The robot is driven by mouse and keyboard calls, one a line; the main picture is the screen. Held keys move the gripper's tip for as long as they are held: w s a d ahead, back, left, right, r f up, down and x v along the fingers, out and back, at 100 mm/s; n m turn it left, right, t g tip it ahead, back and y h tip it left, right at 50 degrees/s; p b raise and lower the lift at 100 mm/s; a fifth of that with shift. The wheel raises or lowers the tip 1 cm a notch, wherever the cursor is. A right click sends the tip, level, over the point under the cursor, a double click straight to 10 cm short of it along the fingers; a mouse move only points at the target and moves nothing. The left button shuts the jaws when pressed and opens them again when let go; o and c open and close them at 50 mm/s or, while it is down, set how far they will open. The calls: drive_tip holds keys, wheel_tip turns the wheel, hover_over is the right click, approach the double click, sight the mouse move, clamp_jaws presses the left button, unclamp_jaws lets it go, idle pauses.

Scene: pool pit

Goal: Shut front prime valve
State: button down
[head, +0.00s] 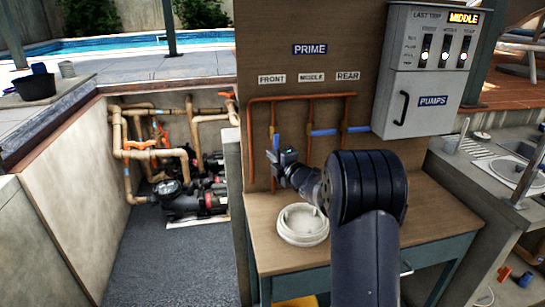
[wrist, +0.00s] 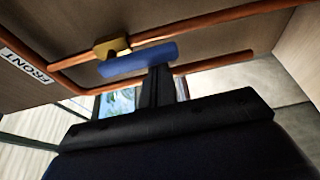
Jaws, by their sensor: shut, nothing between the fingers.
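The front prime valve is on the left vertical copper pipe, below the FRONT label (head: 272,79). Its blue lever (head: 277,143) hangs down along the pipe in the head view. In the wrist view the blue lever (wrist: 135,60) lies roughly parallel to the pipe, beside the brass valve body (wrist: 112,46). My gripper (head: 273,156) is at the lower part of this lever. In the wrist view its shut fingers (wrist: 158,72) meet the lever's edge near its free end; I cannot tell whether they touch. Nothing is held.
The middle (head: 322,132) and rear (head: 358,129) levers lie sideways across their pipes. A grey pump box (head: 425,85) hangs at right, its display reading MIDDLE. Pumps and pipework (head: 190,200) fill the pit at left.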

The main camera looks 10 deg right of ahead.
drive_tip(key=shift+d+f+n+b, duration=0.1)
drive_tip(key=shift+d+n+b, duration=0.2)
drive_tip(key=shift+n, duration=0.2)
drive_tip(key=d+r+n+g+h, duration=0.1)
drive_tip(key=n, duration=0.2)
drive_tip(key=d+n+h, duration=0.2)
drive_tip(key=n, duration=0.2)
drive_tip(key=d+r+n+g+h, duration=0.1)
drive_tip(key=d+n, duration=0.1)
drive_tip(key=n, duration=0.2)
drive_tip(key=shift+d+r+g+h+p, duration=0.2)
drive_tip(key=shift+r+g+h+p, duration=0.1)
drive_tip(key=shift+h, duration=0.1)
drive_tip(key=shift+a, duration=0.1)
drive_tip(key=shift+a+r, duration=0.25)
drive_tip(key=shift+a, duration=0.4)
